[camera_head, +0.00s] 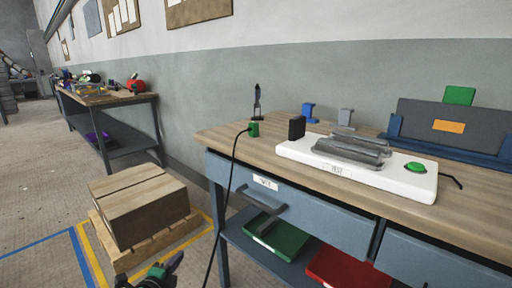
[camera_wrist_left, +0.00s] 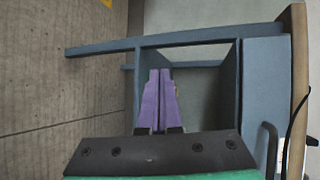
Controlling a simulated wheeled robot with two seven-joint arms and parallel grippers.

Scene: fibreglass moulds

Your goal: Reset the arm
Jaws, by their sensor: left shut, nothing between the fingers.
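My left gripper (camera_head: 172,264) shows at the bottom edge of the head view, low in front of the workbench (camera_head: 440,227) and near the cardboard box. In the left wrist view its two purple fingers (camera_wrist_left: 160,74) lie side by side, shut with nothing between them. The bench's blue-grey frame (camera_wrist_left: 190,40) is behind them in that view. Most of my left arm is out of the picture. My right gripper is in neither view.
A cardboard box (camera_head: 137,203) on a wooden pallet (camera_head: 160,245) stands left of the bench. On the bench are a white test fixture (camera_head: 390,185) with a green button (camera_head: 415,167) and a black cable (camera_head: 233,165) hanging down. Green (camera_head: 278,240) and red (camera_head: 345,268) bins sit below.

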